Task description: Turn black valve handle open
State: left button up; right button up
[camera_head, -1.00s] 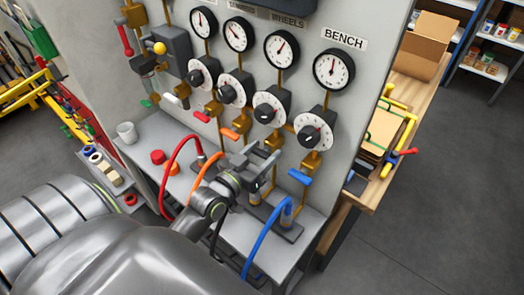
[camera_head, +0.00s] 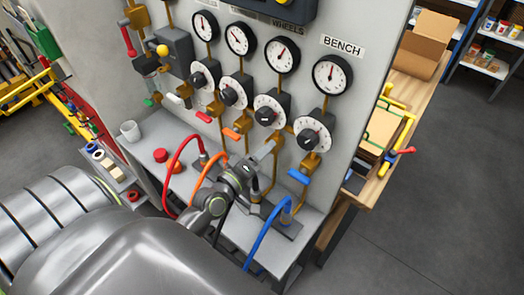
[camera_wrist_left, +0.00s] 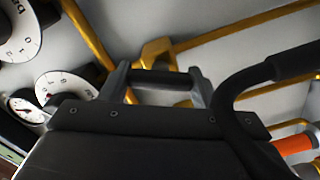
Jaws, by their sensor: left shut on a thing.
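The black valve handle (camera_wrist_left: 165,82) lies between the two grey fingers of my left gripper in the left wrist view. My left gripper (camera_head: 266,150) is shut on it in front of the panel, below the third dial. In the head view the gripper hides the handle. The wrist view shows the gripper (camera_wrist_left: 162,88) with brass pipes behind it. My right gripper is not in view.
Blue (camera_head: 298,176), orange (camera_head: 231,134) and red (camera_head: 203,117) valve handles sit nearby. A red hose (camera_head: 173,165) and a blue hose (camera_head: 262,236) curve beside my arm. A black hose (camera_wrist_left: 234,100) passes close to the gripper. Gauges (camera_head: 332,75) are above.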

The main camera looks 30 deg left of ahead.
pick_arm(q)
jog(key=n, duration=0.5)
jog(key=shift+f+p, duration=0.1)
jog(key=shift+p, duration=0.2)
jog(key=shift+n, duration=0.4)
jog(key=o, duration=1)
jog(key=shift+s, duration=0.1)
jog(key=shift+s+a+b, duration=0.25)
jog(key=shift+s+b, duration=1.2)
jog(key=shift+s, duration=1.4)
jog(key=shift+s+a+b, duration=0.25)
jog(key=shift+s+b, duration=1.15)
jog(key=shift+s, duration=1.5)
jog(key=shift+s+a+b, duration=0.25)
jog(key=shift+s+b, duration=1.2)
jog(key=shift+s, duration=1.4)
jog(key=shift+d, duration=0.1)
